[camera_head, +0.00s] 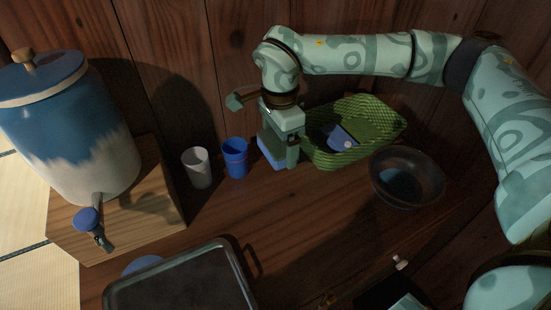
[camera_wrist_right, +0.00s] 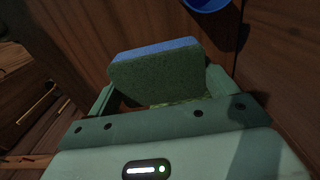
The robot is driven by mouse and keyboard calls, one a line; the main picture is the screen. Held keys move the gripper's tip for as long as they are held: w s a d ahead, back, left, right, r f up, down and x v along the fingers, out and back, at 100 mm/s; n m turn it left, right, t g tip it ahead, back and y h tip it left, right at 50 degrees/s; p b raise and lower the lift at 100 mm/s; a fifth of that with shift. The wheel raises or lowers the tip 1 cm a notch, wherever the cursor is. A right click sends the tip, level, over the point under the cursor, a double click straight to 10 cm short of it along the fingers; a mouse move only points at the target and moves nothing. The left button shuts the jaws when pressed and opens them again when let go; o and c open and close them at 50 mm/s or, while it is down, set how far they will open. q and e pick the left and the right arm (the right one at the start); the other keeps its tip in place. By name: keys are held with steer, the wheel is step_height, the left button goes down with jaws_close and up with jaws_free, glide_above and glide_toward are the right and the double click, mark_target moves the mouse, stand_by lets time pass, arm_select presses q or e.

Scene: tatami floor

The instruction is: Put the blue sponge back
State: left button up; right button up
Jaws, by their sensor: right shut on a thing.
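The blue sponge (camera_head: 270,150) is held in my right gripper (camera_head: 283,148), left of the green woven basket (camera_head: 385,122) in the head view. In the right wrist view the sponge (camera_wrist_right: 157,76) has a blue face and a dark green scouring face, and sits between the two fingers of the gripper (camera_wrist_right: 158,92). The gripper is shut on it, close to the basket's left edge. I cannot tell whether the sponge touches the surface below. My left gripper is not in view.
The basket holds a blue item (camera_head: 340,138). A blue cup (camera_head: 235,158) and a white cup (camera_head: 197,168) stand left of the gripper. A dark bowl (camera_head: 407,178) stands right. A dark tray (camera_head: 180,285) is in front; a blue-white dispenser (camera_head: 75,135) stands left on a wooden box (camera_head: 115,220).

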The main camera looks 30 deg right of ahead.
mark_target(278, 146)
steer(key=w+f, duration=0.1)
steer(key=w+d+f+b, duration=0.1)
steer(key=f, duration=0.1)
steer(key=w+f+b, duration=0.1)
steer(key=f, duration=0.1)
steer(key=shift+w+d, duration=0.2)
steer(key=shift+d, duration=0.2)
steer(key=f+b, duration=0.3)
steer(key=f, duration=0.1)
steer(key=shift+w+d, duration=0.15)
steer(key=shift+w, duration=0.1)
steer(key=shift+w+f, duration=0.1)
steer(key=shift+r, duration=0.25)
steer(key=o, duration=0.8)
steer(key=shift+f, duration=0.15)
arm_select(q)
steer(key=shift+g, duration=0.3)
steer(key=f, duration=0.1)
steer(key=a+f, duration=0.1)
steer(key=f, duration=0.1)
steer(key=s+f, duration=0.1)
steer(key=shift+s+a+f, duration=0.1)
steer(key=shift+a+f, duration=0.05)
